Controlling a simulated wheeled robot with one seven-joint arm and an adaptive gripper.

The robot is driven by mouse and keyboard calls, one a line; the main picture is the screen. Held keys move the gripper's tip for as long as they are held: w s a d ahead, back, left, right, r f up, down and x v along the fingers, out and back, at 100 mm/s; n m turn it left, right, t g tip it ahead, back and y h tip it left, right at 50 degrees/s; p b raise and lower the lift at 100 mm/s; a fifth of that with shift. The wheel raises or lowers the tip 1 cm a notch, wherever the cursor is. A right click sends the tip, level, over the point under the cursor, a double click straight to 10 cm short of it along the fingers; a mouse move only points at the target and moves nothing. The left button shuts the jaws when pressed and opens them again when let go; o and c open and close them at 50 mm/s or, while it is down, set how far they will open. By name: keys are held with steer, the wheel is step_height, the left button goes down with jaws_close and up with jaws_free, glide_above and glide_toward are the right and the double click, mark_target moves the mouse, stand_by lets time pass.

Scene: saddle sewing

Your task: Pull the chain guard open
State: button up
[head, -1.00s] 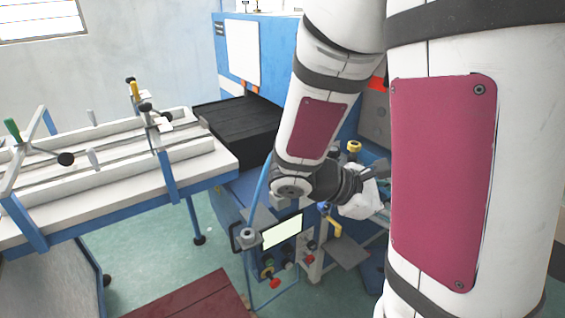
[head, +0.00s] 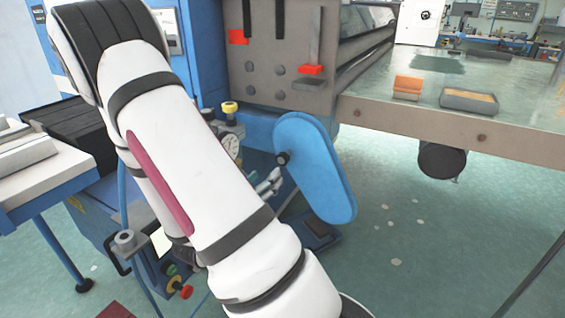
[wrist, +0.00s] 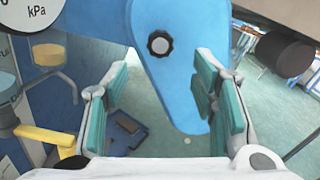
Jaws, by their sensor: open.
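The chain guard (head: 322,170) is a blue, rounded oblong cover, tilted, below the grey machine end plate. Its black round knob (head: 283,158) sticks out near its left edge. In the wrist view the guard (wrist: 180,85) fills the upper middle and its knob (wrist: 159,44) faces me. My gripper (wrist: 160,105) is open and empty, with teal-padded fingers to either side. The knob lies above and between the fingertips in that picture; I see no contact with it. In the head view my gripper (head: 270,183) shows just left of the guard, partly hidden by my arm.
A dial gauge (head: 232,147) and yellow-topped fitting (head: 230,108) stand left of the guard. In the wrist view a yellow lever (wrist: 45,137) is close to the left finger. A long table (head: 450,120) extends right. Open green floor lies below it.

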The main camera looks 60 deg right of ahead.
mark_target(281, 161)
steer(key=d, duration=0.3)
steer(key=d+b, duration=0.1)
steer(key=d, duration=0.3)
steer(key=w+d+b, duration=0.1)
steer(key=d, duration=0.3)
steer(key=shift+d, duration=0.15)
jaws_close()
